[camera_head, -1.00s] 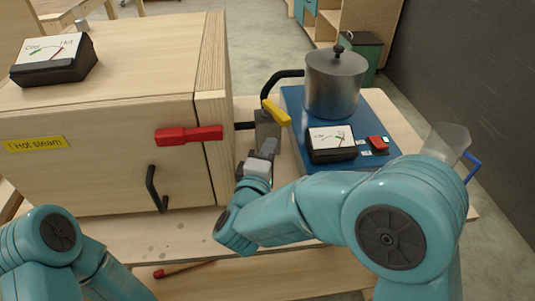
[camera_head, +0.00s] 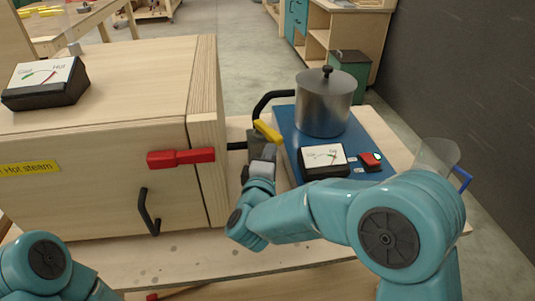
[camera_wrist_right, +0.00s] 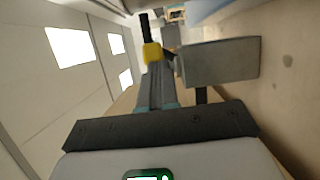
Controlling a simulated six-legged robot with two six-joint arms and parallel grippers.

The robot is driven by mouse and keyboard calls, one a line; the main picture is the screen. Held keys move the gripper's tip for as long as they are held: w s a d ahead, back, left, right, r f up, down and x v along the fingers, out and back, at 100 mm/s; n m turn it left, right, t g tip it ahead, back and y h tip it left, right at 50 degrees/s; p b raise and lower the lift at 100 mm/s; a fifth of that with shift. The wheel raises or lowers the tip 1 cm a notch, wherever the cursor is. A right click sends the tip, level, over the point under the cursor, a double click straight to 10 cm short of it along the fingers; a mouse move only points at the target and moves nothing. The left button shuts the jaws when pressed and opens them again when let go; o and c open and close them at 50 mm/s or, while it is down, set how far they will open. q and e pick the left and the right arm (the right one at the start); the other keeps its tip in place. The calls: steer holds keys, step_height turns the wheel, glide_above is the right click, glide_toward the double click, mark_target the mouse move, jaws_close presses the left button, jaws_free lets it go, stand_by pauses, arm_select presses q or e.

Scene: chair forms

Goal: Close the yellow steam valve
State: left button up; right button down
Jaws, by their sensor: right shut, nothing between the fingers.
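The yellow steam valve handle (camera_head: 267,131) sits slanted on top of a grey valve block, between the wooden steam box (camera_head: 110,160) and the blue base of the pot. My right gripper (camera_head: 268,152) is shut and empty, just in front of and below the handle. In the right wrist view the yellow handle (camera_wrist_right: 152,54) shows right at the tips of the shut fingers (camera_wrist_right: 155,72), and the grey block (camera_wrist_right: 220,62) is beside them. I cannot tell whether they touch. My left arm shows at the lower left; its gripper is out of view.
A red handle (camera_head: 180,158) and a black door handle (camera_head: 148,212) are on the box front. A metal pot (camera_head: 328,103) stands on the blue base (camera_head: 290,130) with a gauge (camera_head: 324,160) and a red switch (camera_head: 370,161). A black hose (camera_head: 270,97) runs behind the valve.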

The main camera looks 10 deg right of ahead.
mark_target(281, 144)
steer(key=shift+d+n+y, duration=0.3)
steer(key=shift+y, duration=0.1)
steer(key=shift+w+d+n+t+y, duration=0.15)
steer(key=shift+d+n+t+y, duration=0.1)
steer(key=shift+d+n+y, duration=0.35)
steer(key=shift+w+d+n+t+y, duration=0.1)
steer(key=shift+d+n+t+y, duration=0.25)
steer(key=shift+d+y, duration=0.45)
steer(key=shift+w+d+b, duration=0.15)
steer(key=shift+w+d, duration=0.15)
steer(key=shift+d, duration=0.2)
steer(key=shift+w+d+b, duration=0.15)
steer(key=shift+w+d, duration=0.15)
steer(key=shift+d, duration=0.2)
steer(key=shift+d, duration=0.1)
steer(key=shift+s, duration=0.15)
